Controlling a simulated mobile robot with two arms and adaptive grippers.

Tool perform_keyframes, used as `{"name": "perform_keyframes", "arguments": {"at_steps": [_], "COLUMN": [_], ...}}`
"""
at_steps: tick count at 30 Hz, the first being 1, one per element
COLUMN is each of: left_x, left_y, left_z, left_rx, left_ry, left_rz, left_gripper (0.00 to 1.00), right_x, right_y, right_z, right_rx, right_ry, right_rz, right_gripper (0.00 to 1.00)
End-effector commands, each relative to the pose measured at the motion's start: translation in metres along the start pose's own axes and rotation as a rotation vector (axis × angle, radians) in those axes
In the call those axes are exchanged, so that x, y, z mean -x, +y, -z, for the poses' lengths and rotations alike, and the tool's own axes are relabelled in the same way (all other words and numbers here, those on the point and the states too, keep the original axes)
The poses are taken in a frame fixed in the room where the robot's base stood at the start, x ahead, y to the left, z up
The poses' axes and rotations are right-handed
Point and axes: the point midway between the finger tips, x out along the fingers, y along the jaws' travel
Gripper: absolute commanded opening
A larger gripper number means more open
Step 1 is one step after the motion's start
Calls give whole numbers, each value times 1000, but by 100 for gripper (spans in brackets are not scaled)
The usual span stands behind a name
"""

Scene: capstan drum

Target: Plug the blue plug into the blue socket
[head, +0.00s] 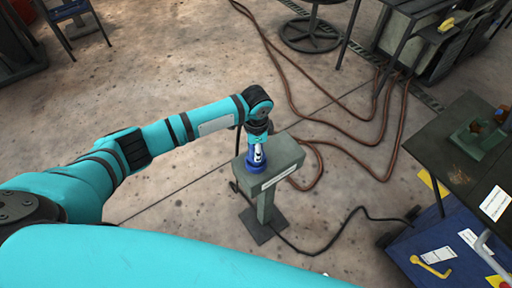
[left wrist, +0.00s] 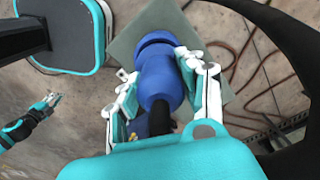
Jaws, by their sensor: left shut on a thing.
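My left gripper (head: 258,150) points down over the top of a grey-green pedestal (head: 285,160). It is shut on the blue plug (left wrist: 160,78), whose body sits between the white fingers in the left wrist view. A blue round part (head: 255,163) shows below the gripper on the pedestal top in the head view. The far blue collar (left wrist: 156,40) lies against the pedestal's plate in the left wrist view; I cannot tell where plug ends and socket begins, or how deep the plug sits. My right gripper (left wrist: 50,100) is small at the left of the left wrist view.
A black cable (head: 340,228) runs over the floor from the pedestal to a blue cart (head: 440,240) at right. Brown hoses (head: 300,110) lie behind the pedestal. A dark green bench (head: 470,135) stands at right. The floor left of the pedestal is clear.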

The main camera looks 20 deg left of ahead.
Motion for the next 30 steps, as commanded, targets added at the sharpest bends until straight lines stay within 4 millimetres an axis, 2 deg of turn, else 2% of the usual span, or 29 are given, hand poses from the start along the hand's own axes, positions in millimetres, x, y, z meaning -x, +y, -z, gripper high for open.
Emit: {"name": "perform_keyframes", "arguments": {"at_steps": [9, 10, 16, 25, 30], "left_x": [1, 1, 1, 2, 24], "left_y": [0, 0, 0, 0, -1], "left_z": [0, 0, 0, 0, 1], "left_rx": [0, 0, 0, 0, -2], "left_ry": [1, 1, 1, 1, 5], "left_rz": [1, 1, 1, 0, 3], "left_gripper": [0, 42, 66, 66, 66], "right_x": [0, 0, 0, 0, 0], "right_y": [3, 3, 3, 0, 0], "right_z": [0, 0, 0, 0, 0], "right_rx": [0, -1, -1, -3, -2], "right_ry": [0, 0, 0, 1, 1], "right_rz": [-3, -3, -3, 0, 0], "right_gripper": [0, 0, 0, 0, 0]}}
